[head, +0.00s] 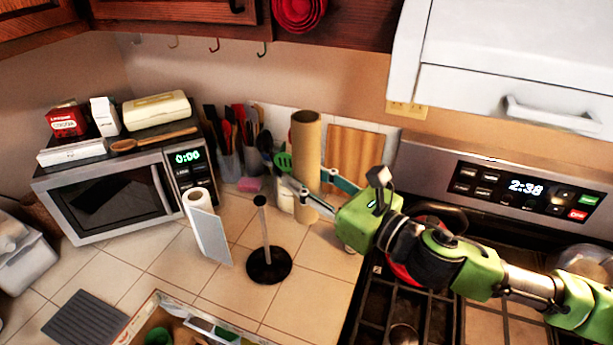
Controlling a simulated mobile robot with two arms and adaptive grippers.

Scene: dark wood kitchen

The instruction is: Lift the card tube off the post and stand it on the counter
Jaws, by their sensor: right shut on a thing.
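The brown card tube (307,135) is upright at the back of the counter (240,315), right of the utensils. My right gripper (310,185) comes in from the right and is shut on the tube's lower part, one finger on each side. I cannot tell whether the tube's lower end touches the counter. My left gripper is not in view.
A microwave (115,195) with boxes on top stands at left. A white roll (199,199) with a grey panel stands left of the post. Utensils (235,140) and a wooden board (352,155) are at the back wall. The stove (375,310) is at right.

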